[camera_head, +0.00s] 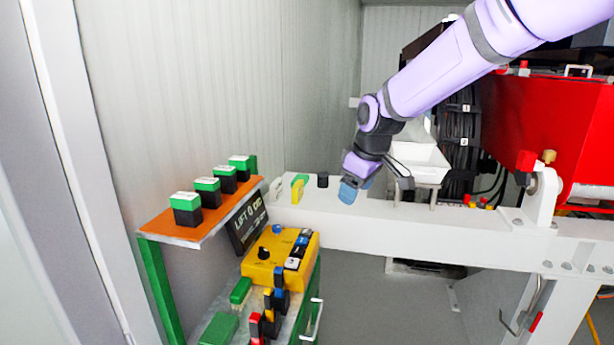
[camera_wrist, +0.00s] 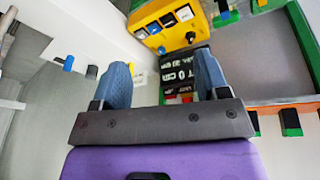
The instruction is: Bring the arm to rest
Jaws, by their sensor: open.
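My arm is lilac with dark joints and comes in from the upper right of the head view. My gripper (camera_head: 352,190) points down over the white beam, with its blue fingertips near the beam's left part. In the wrist view my gripper (camera_wrist: 160,82) shows two blue fingers spread apart with nothing between them. Beyond the fingers is a black sign with white lettering (camera_wrist: 182,68). The yellow control box (camera_wrist: 172,22) is past the fingers at the top. I cannot tell whether the fingertips touch the beam.
An orange shelf (camera_head: 215,218) holds several green-and-black blocks at the left. The yellow control box (camera_head: 282,258) stands below it on a green-framed stand. The white beam (camera_head: 450,232) runs to the right. A white hopper (camera_head: 418,160) and red machine (camera_head: 545,125) stand behind. Grey floor lies below.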

